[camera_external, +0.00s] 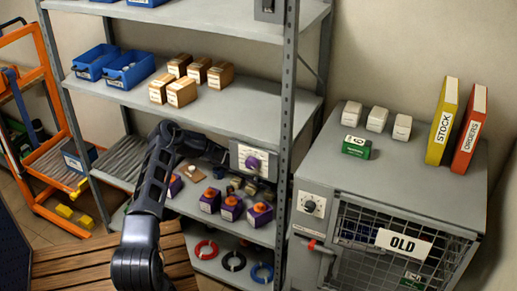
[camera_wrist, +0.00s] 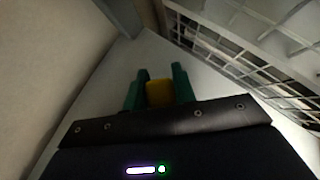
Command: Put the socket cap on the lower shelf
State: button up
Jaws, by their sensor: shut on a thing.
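In the wrist view my gripper (camera_wrist: 158,92) has its two green fingers shut on a yellow piece (camera_wrist: 159,93). It may be the socket cap, but only a small part of it shows. A pale grey surface lies beyond the fingers in that view. In the external view my arm reaches up from the bottom into the left part of the grey shelving rack, and I cannot make out the gripper or the held piece there. The rack has a shelf with purple boxes (camera_external: 231,208) with orange tops, and below it a lower shelf (camera_external: 208,268) with red, black and blue rings.
Blue bins (camera_external: 129,69) and small cartons (camera_external: 182,91) stand on the shelf above. A rack post (camera_external: 287,130) is at the right. A grey cabinet with a wire mesh door (camera_external: 400,248) stands beside it. An orange cart (camera_external: 45,140) is at the left.

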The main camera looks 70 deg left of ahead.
jog(key=shift+f, duration=1.45)
jog(key=shift+f, duration=0.1)
jog(key=o, duration=1)
jog(key=shift+r, duration=0.2)
jog(key=v, duration=1.1)
jog(key=shift+s+r, duration=0.25)
jog(key=shift+s, duration=0.05)
